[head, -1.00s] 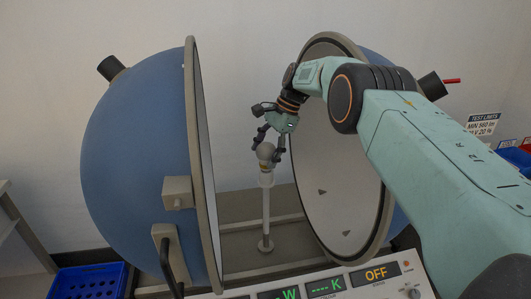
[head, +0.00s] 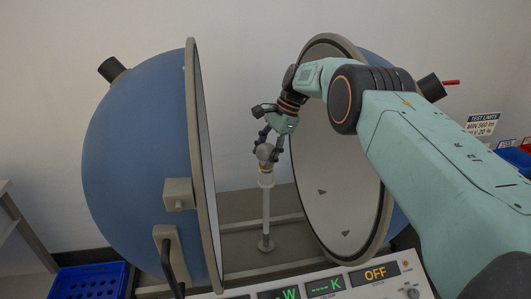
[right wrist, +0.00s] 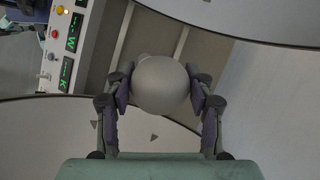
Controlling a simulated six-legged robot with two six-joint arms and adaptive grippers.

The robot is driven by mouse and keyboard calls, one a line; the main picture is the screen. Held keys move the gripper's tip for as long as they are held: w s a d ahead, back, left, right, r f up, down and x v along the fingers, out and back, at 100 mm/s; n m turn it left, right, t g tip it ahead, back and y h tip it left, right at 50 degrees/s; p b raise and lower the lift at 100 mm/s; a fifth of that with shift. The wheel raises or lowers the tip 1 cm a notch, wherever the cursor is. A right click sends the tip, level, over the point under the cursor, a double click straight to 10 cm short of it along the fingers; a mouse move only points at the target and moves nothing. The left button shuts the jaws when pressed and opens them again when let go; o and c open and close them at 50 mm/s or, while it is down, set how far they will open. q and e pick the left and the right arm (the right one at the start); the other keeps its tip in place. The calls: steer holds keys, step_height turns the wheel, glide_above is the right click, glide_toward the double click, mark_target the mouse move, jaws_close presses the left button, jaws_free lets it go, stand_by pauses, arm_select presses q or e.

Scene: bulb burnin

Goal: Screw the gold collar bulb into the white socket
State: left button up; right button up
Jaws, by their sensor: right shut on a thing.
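The gold collar bulb (head: 264,153) stands upright on top of the white socket (head: 266,180), which sits on a thin post between the two sphere halves. A small gold band shows just above the socket; I cannot tell how deep the bulb sits. My right gripper (head: 267,150) comes from above and is shut on the bulb's glass. In the right wrist view the round grey-white bulb (right wrist: 161,85) fills the space between the two finger pads and hides its collar and the socket. My left gripper is not in view.
The blue left half-sphere (head: 135,165) and the right half (head: 335,150) stand open around the post, their rims close to my right arm. A control panel (head: 375,280) reading OFF is in front. A blue crate (head: 88,282) lies at lower left.

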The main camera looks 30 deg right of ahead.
steer(key=c, duration=0.3)
steer(key=m+p, duration=0.1)
steer(key=p, duration=0.2)
steer(key=shift+s+r+m+t, duration=0.1)
steer(key=shift+r+m+t, duration=0.2)
steer(key=shift+m, duration=0.1)
steer(key=o, duration=0.7)
steer(key=shift+f, duration=0.15)
steer(key=shift+o, duration=0.9)
steer(key=shift+f, duration=0.15)
steer(key=o, duration=0.4)
steer(key=shift+c, duration=0.2)
steer(key=v, duration=0.7)
steer(key=shift+r, duration=0.3)
